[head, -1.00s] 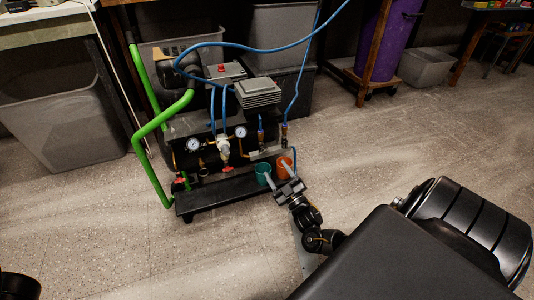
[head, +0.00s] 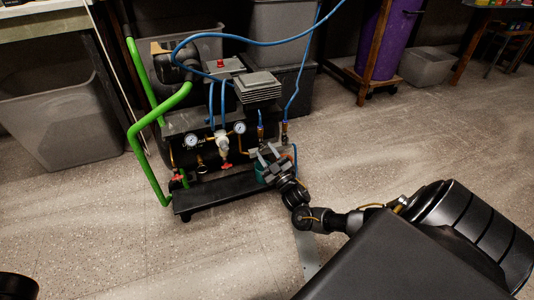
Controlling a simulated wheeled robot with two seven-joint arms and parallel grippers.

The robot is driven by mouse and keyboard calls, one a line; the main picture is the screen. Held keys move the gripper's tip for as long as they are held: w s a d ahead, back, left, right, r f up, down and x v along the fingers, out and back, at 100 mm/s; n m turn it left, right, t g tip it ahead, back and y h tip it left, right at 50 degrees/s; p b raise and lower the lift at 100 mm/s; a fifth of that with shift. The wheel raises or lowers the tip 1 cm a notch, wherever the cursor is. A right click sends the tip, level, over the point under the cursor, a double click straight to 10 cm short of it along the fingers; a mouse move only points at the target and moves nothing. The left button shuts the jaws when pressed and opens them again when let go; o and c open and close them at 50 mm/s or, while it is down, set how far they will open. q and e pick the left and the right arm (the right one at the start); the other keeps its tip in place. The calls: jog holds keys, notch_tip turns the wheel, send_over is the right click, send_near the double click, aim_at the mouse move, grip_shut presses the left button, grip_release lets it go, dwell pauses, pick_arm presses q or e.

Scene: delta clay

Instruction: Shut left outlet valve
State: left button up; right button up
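The compressor (head: 205,120) is a black wheeled unit with a green tubular handle (head: 150,122). Two blue-and-brass outlet fittings stand at its right end: the left one (head: 261,131) and the right one (head: 284,130). A teal part (head: 260,171) sits below the left fitting, partly covered by my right gripper. I cannot tell which small part is the left outlet valve's handle. My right gripper (head: 267,154) reaches in from the lower right, fingers apart, in front of the compressor below the outlets. Contact there cannot be made out. My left gripper is not in view.
Two pressure gauges (head: 191,140) (head: 239,128) and red knobs (head: 177,178) (head: 226,165) are on the compressor front. A blue hose (head: 290,43) loops above. Grey bins (head: 65,125) stand behind and left. The floor (head: 420,140) to the right is open.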

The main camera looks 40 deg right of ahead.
jog(key=c, duration=0.5)
jog(key=shift+o, duration=0.2)
jog(key=shift+m, duration=0.3)
jog(key=shift+a+m+h, duration=0.1)
jog(key=shift+m+h, duration=1.1)
jog(key=shift+m, duration=0.8)
jog(key=shift+a+m+h, duration=0.1)
jog(key=shift+m+h, duration=1.1)
jog(key=shift+m, duration=1.1)
jog(key=o, duration=1)
